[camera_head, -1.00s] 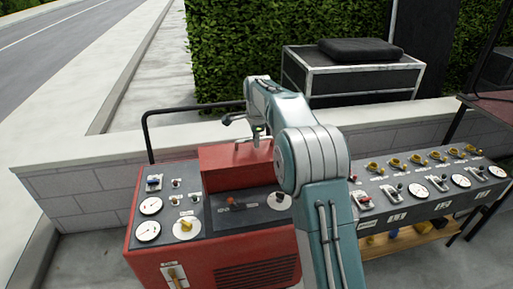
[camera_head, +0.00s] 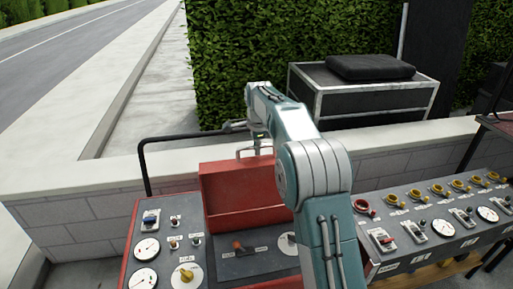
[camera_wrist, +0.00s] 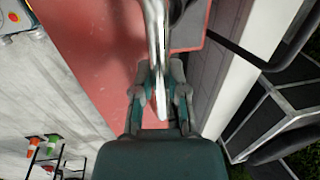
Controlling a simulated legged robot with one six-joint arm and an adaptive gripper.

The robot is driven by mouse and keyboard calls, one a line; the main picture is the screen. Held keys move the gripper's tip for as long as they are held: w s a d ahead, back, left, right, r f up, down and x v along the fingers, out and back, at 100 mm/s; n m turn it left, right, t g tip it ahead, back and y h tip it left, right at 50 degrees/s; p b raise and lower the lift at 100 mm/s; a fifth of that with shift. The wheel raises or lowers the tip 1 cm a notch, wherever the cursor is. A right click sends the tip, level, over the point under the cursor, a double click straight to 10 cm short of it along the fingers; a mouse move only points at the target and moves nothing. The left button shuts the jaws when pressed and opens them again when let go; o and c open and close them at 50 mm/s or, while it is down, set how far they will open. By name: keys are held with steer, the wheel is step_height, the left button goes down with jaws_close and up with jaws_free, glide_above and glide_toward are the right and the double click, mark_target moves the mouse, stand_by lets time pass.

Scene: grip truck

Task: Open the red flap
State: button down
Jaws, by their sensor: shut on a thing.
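The red flap (camera_head: 240,188) stands raised at the back of the red control box, with its broad red face toward the head camera. A pale metal handle (camera_head: 239,153) is at its upper edge. My gripper (camera_head: 257,141) is at this handle, partly hidden by my arm in the head view. In the wrist view, the bright metal handle (camera_wrist: 156,35) runs between the two fingers of my gripper (camera_wrist: 160,92), which are shut on it. The flap's red surface (camera_wrist: 85,60) lies behind the handle. The flap's right end is hidden by my arm in the head view.
The red control box has a dark panel (camera_head: 225,270) with gauges and knobs. A black case (camera_head: 365,95) is beyond the wall. Another knobbed panel (camera_head: 430,228) lies right.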

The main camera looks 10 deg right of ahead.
steer(key=shift+w+r, duration=0.1)
steer(key=shift+w, duration=0.05)
steer(key=c, duration=0.6)
jaws_free()
steer(key=shift+c, duration=0.2)
step_height(320, 180, up, 12)
steer(key=s, duration=0.2)
